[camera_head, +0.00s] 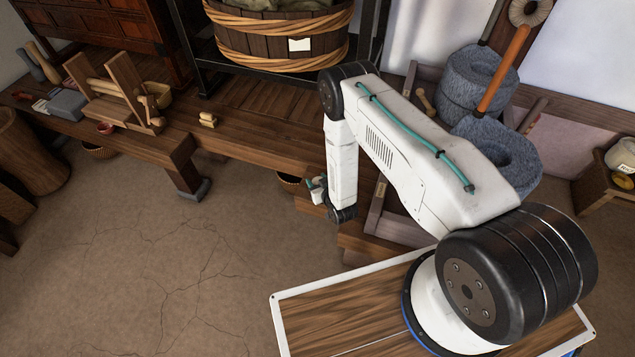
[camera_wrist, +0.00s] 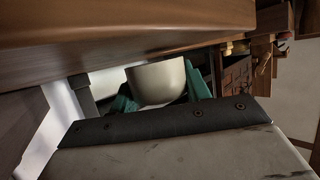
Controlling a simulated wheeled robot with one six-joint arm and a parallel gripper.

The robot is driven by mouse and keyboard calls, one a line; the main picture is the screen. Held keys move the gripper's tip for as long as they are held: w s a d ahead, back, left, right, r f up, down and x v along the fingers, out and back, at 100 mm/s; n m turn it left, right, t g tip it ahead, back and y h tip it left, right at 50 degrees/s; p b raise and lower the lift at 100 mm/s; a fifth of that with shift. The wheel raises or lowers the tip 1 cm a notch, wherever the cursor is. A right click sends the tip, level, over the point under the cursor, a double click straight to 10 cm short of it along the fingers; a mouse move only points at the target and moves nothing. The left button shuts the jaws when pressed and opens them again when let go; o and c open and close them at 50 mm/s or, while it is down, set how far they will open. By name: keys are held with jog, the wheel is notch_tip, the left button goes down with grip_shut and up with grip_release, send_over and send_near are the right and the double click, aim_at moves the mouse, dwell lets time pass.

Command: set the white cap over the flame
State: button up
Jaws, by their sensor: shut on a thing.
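The white cap (camera_wrist: 157,82) is a pale, smooth, rounded cup shape in the wrist view. My gripper (camera_head: 318,188) is shut on it, with a teal finger showing on each side of it in the wrist view. In the head view my gripper hangs low beside the front edge of the wooden bench (camera_head: 248,143); the cap is too small there to make out clearly. No flame can be made out in either view.
A basket (camera_head: 290,182) sits under the bench edge close to my gripper. A wooden tub (camera_head: 280,42) stands behind, with grey quern stones (camera_head: 478,82) to the right. A wooden frame (camera_head: 120,92) stands on the bench's left.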

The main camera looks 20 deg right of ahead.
jog(key=shift+f, duration=0.35)
jog(key=shift+f, duration=0.1)
jog(key=o, duration=1)
